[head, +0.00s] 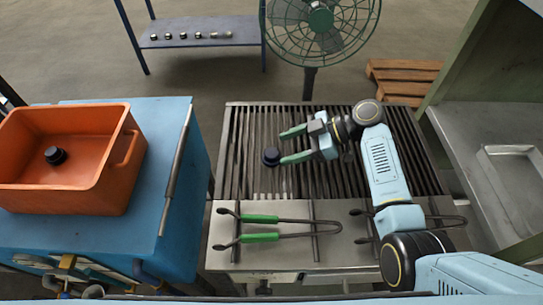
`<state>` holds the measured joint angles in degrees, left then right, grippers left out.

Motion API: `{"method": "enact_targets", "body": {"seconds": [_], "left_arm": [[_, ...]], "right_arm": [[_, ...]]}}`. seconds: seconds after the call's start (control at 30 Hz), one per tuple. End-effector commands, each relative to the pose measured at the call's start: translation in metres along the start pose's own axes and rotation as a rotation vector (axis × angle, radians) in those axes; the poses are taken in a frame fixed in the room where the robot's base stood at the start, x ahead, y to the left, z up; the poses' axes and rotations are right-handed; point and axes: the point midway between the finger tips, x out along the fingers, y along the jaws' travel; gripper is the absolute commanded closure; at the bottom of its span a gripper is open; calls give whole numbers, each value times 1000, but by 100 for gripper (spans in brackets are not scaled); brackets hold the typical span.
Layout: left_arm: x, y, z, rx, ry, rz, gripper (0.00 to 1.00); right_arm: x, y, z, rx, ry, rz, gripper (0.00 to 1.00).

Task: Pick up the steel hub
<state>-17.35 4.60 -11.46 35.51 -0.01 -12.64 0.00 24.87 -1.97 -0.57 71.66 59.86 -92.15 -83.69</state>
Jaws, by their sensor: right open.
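A dark round steel hub (271,156) stands on the slatted grate in the middle of the head view. My right gripper (282,148) reaches in from the right, over the grate, with its two green fingers spread open. The hub is just beyond the fingertips, close to the lower finger; I cannot tell whether they touch. Nothing shows between the fingers. A second dark hub-like piece (55,155) lies in the orange bin (70,198) at the left. My left gripper is not in view.
The slatted grate (240,125) is otherwise clear on its left part. Green-handled tongs (262,219) lie on the steel shelf (270,252) in front. The bin stands on a blue cabinet (178,110). A green fan (320,20) stands behind, and a green frame (470,70) rises at right.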

Motion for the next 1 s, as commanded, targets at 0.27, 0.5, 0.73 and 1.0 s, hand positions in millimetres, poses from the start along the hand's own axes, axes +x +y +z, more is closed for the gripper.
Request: {"method": "enact_targets", "body": {"seconds": [0.27, 0.5, 0.73, 1.0], "left_arm": [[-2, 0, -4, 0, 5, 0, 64], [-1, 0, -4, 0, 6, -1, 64], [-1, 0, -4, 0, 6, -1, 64], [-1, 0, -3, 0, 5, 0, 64]], "right_arm": [[33, -2, -4, 2, 3, -2, 41], [54, -1, -3, 0, -1, 1, 41], [54, -1, -2, 0, -1, 1, 46], [54, -2, -2, 1, -2, 1, 81]]}}
